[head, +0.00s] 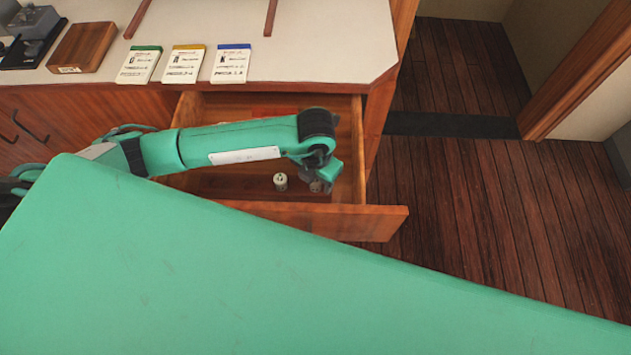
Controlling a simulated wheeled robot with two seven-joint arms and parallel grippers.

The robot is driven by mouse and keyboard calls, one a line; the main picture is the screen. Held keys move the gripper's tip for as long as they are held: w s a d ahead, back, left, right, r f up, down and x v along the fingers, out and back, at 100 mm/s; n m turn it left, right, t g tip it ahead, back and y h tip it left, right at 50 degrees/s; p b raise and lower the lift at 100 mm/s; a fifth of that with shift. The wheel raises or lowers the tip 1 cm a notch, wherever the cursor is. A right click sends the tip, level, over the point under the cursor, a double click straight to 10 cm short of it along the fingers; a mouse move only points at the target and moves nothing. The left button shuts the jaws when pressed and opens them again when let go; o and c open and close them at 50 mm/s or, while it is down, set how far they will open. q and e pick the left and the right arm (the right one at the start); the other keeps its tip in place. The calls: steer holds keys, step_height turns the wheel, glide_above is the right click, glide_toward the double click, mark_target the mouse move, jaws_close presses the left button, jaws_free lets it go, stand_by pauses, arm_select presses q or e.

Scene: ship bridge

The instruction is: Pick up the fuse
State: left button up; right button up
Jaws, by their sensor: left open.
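A small pale cylinder with a dark mark on its top, which looks like the fuse (280,181), stands upright on the floor of the open wooden drawer (372,222). My left arm reaches over the drawer from the left. My left gripper (318,186) points down inside the drawer, just to the right of the small cylinder and apart from it in the picture. It is open. Its fingertips are small and partly hidden by the wrist, so I cannot tell what lies between them. My right gripper is not in view.
The countertop (330,45) above the drawer holds a green-topped card (140,65), a yellow-topped card (184,64), a blue-topped card (231,64) and a wooden box (82,47). The drawer walls surround my gripper. Open plank floor (480,210) lies to the right.

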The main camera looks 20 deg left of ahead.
arm_select(q)
steer(key=c, duration=1.1)
steer(key=shift+o, duration=0.2)
